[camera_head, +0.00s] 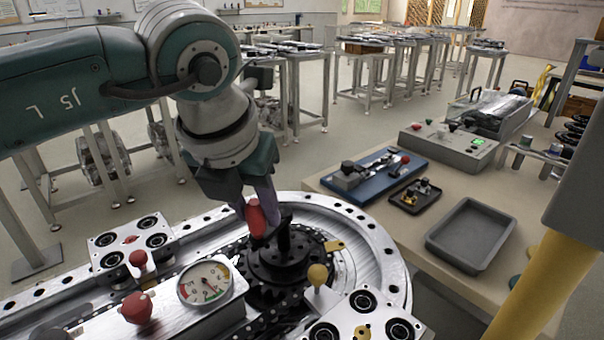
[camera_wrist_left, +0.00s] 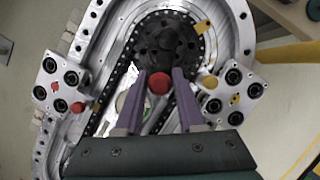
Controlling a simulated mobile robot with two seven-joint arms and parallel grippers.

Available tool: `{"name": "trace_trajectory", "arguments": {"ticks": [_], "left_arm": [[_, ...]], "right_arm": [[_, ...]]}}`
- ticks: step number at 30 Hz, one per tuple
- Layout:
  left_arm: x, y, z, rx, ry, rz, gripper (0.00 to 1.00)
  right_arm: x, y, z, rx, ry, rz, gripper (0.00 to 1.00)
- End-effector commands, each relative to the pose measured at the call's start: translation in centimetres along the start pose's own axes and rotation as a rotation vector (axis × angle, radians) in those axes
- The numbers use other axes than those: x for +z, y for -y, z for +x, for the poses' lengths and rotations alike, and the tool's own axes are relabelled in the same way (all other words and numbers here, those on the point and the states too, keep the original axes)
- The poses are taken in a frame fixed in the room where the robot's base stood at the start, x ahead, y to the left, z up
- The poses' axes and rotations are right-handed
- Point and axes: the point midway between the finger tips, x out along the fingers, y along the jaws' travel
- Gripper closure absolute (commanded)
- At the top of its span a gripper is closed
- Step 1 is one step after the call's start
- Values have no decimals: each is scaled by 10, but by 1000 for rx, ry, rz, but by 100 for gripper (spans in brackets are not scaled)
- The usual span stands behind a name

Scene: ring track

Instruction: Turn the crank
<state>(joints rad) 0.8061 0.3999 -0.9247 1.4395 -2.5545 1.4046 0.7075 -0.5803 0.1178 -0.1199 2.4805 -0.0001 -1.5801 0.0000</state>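The crank has a dark round hub (camera_head: 278,262) on the silver ring track, with a red handle (camera_head: 254,218) on its near left side. In the left wrist view, the hub (camera_wrist_left: 168,40) is at top centre and the red handle (camera_wrist_left: 159,83) is just below it. My left gripper (camera_head: 258,212) reaches down at the handle with purple fingers. In the left wrist view, the fingers (camera_wrist_left: 160,84) stand on either side of the handle, with narrow gaps showing. The handle's lower part is hidden. My right gripper is in neither view.
On the track are a pressure gauge (camera_head: 204,282), red knobs (camera_head: 137,307), a yellow knob (camera_head: 317,274) and roller plates (camera_head: 130,240). A bench at right holds a grey tray (camera_head: 471,235), a blue fixture (camera_head: 374,174) and a control box (camera_head: 446,145).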

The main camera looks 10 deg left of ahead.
Motion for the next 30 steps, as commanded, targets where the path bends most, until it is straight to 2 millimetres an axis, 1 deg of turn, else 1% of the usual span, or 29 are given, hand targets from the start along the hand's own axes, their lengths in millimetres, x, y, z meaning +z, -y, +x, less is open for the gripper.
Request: {"name": "trace_trajectory", "arguments": {"ticks": [1,2,9,30], "left_arm": [[0,0,0,0,0,0,69],[0,0,0,0,0,0,72],[0,0,0,0,0,0,99],[0,0,0,0,1,-1,100]], "right_arm": [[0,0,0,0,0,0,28],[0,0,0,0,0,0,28],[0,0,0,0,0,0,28],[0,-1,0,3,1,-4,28]]}}
